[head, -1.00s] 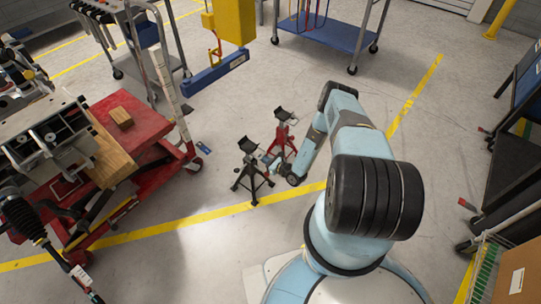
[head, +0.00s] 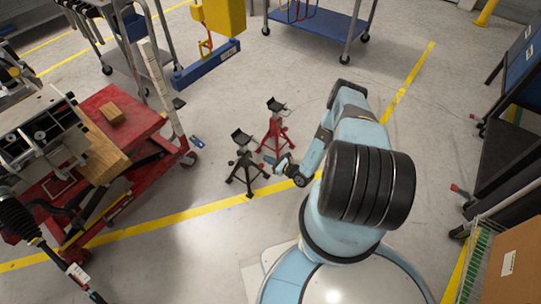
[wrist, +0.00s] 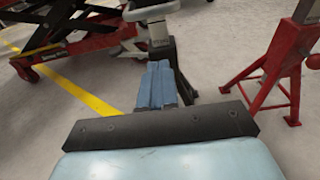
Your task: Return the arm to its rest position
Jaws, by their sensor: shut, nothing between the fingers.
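My pale blue arm (head: 355,132) rises from my base and bends out over the floor, its far section reaching down and left. My gripper (head: 270,160) is at its end, close beside the black and red jack stands. In the wrist view the blue fingers of my gripper (wrist: 158,80) lie together, shut with nothing held. The black stand (head: 243,165) is just left of my gripper, and the red stand (head: 274,128) is just above it. Whether the gripper touches either stand cannot be told.
A red lift cart (head: 118,110) with a wood block (head: 111,113) stands at left. A blue cart (head: 320,25) is at the back. Dark carts and a cardboard box (head: 510,265) line the right. Floor right of my arm is clear.

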